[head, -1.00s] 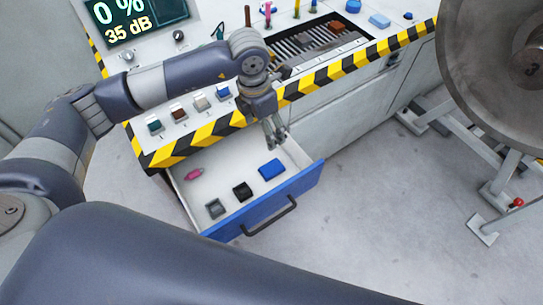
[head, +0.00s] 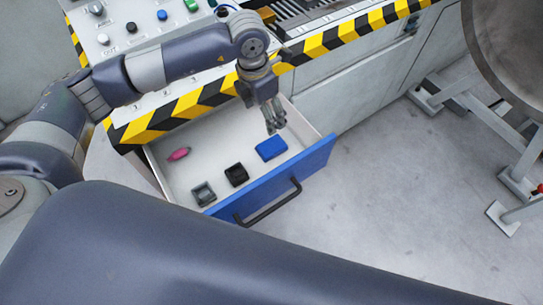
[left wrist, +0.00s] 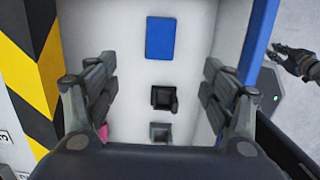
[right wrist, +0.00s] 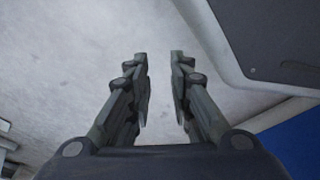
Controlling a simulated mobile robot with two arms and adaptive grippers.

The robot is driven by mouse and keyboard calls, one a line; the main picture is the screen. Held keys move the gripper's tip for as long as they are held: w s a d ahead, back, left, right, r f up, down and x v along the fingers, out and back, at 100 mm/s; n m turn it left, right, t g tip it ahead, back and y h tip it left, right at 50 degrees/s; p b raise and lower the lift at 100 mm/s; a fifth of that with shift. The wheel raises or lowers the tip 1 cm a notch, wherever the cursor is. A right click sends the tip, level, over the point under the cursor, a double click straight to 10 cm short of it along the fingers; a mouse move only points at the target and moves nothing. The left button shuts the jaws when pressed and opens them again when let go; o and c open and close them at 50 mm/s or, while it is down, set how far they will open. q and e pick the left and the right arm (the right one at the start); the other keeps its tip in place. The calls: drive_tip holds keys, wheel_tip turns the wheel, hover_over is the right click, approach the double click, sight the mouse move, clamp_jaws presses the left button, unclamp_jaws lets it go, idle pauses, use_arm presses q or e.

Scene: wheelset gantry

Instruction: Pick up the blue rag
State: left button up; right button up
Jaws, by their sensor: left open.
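The blue rag (head: 271,148) is a small flat rectangle lying in the open drawer, near its front panel. It also shows in the left wrist view (left wrist: 160,38), beyond the fingertips and about midway between them. My left gripper (head: 274,122) hangs above the drawer, just behind the rag in the head view. In the left wrist view its fingers (left wrist: 160,66) are wide apart with nothing between them. My right gripper (right wrist: 159,55) has a gap between its fingertips and is empty over the grey floor. It also shows at the right edge of the left wrist view (left wrist: 298,65).
The white drawer with a blue front (head: 310,168) also holds a black square item (head: 236,175), a grey square item (head: 203,194) and a pink item (head: 179,154). The striped bench edge (head: 190,105) lies behind the drawer.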

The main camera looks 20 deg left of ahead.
use_arm(q)
wheel_tip(320, 180, down, 7)
drive_tip(key=b, duration=0.4)
hover_over(271, 145)
drive_tip(key=s, duration=0.1)
drive_tip(key=f, duration=0.4)
drive_tip(key=shift+s+a+f+b, duration=0.15)
drive_tip(key=shift+a+f+b, duration=0.2)
drive_tip(key=f, duration=0.3)
drive_tip(key=w+f, duration=0.1)
drive_tip(key=f, duration=0.1)
drive_tip(key=shift+d, duration=0.4)
drive_tip(key=shift+f, duration=0.3)
drive_tip(key=c, duration=1.1)
use_arm(e)
drive_tip(key=w, duration=0.3)
drive_tip(key=w+a+r, duration=0.1)
drive_tip(key=w, duration=0.1)
drive_tip(key=shift+w, duration=0.3)
